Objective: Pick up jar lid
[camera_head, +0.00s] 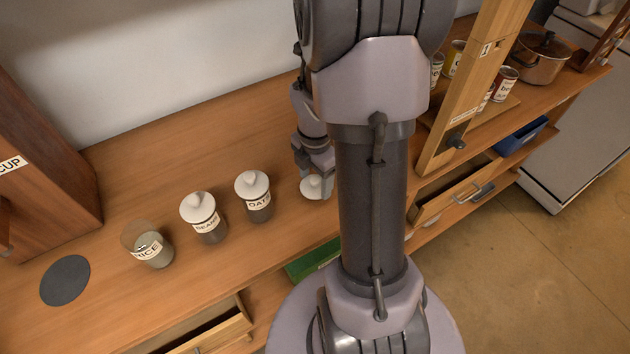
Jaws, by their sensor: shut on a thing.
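A white jar lid (311,188) with a round knob is at the counter's right part, just left of my arm. My gripper (318,176) is over it, pointing down, with its jaws shut on the lid. The lid looks low over the counter; I cannot tell whether it touches the surface. My arm hides part of this area. The glass RICE jar (152,250) stands uncovered at the left. The BEANS jar (207,226) and the OATS jar (258,205) each have a white knobbed lid on top.
A dark round disc (65,281) lies on the wooden counter (190,160) at the left, near a wooden cabinet (35,170). A wooden post (470,85), several cans and a pot (541,60) are at the right. Drawers stand open below. The counter behind the jars is clear.

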